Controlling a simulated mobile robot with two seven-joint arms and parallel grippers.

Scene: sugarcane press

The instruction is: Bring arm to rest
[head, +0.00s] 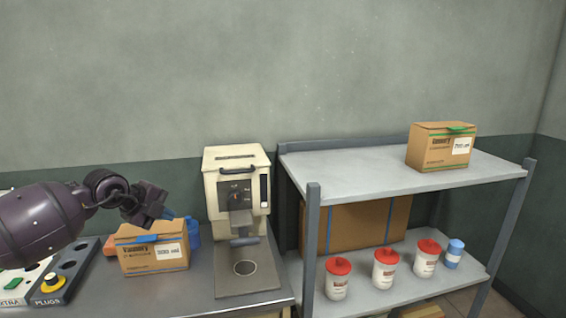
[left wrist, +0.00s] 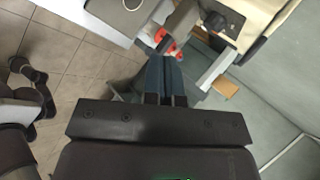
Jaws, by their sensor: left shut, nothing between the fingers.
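My left arm comes in from the left in the head view, and its dark gripper (head: 152,208) is above and behind a cardboard box on the counter. The gripper's tips are partly hidden in that view. In the left wrist view the two fingers (left wrist: 166,78) lie together, shut, with nothing between them. My right gripper does not show. The cream sugarcane press (head: 236,185) stands on the counter, to the right of my left gripper and apart from it.
The cardboard box (head: 154,258) stands on the counter, with blue bottles (head: 192,232) behind it. Labelled panels (head: 52,283) are at left. A grey shelf (head: 345,170) at right holds another box (head: 441,147) and red-lidded jars (head: 384,268). Space above the counter's front is clear.

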